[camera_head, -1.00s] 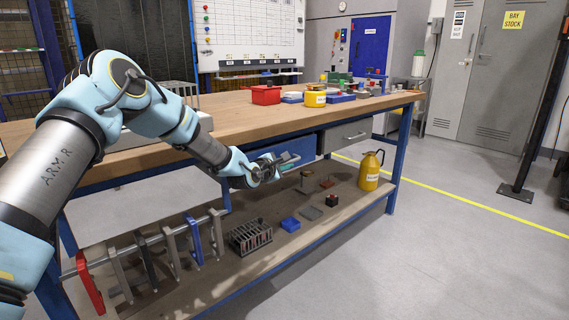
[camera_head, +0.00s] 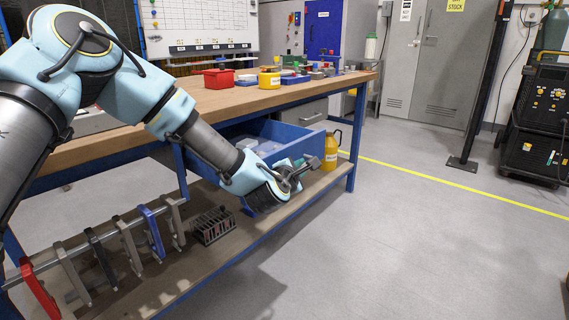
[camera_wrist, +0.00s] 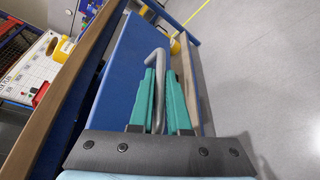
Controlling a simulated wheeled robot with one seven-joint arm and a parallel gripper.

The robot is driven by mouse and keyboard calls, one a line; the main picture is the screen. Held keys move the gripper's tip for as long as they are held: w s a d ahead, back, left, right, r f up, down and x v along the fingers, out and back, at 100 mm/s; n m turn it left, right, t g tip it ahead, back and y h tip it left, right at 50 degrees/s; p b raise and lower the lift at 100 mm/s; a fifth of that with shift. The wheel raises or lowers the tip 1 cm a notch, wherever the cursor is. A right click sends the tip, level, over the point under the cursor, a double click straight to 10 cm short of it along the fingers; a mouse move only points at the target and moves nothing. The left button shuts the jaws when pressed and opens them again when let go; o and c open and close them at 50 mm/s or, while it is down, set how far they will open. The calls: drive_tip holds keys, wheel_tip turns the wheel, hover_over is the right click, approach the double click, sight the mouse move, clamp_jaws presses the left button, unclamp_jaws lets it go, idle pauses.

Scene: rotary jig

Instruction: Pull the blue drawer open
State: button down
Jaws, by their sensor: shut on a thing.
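The blue drawer (camera_head: 277,130) under the workbench stands pulled out, and its inside shows with some pale items in it. Its blue front panel (camera_wrist: 133,68) fills the left middle of the wrist view. A grey bar handle (camera_wrist: 156,62) sticks out from that panel. My gripper (camera_wrist: 164,97) has its teal fingers on both sides of the handle bar and is shut on it. In the head view my gripper (camera_head: 290,175) is in front of the drawer, and its fingers are partly hidden by the wrist.
A wooden-topped workbench (camera_head: 215,104) carries a red bin (camera_head: 218,78) and a yellow container (camera_head: 269,80). Clamps (camera_head: 110,245) hang on a rail below. A yellow can (camera_head: 331,150) stands right. Floor ahead is clear.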

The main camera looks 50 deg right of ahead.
drive_tip(key=shift+s+a, duration=0.1)
drive_tip(key=shift+s, duration=1.2)
drive_tip(key=c, duration=0.9)
unclamp_jaws()
drive_tip(key=shift+a, duration=0.1)
drive_tip(key=v, duration=1)
drive_tip(key=shift+s+a, duration=0.1)
drive_tip(key=shift+a, duration=0.2)
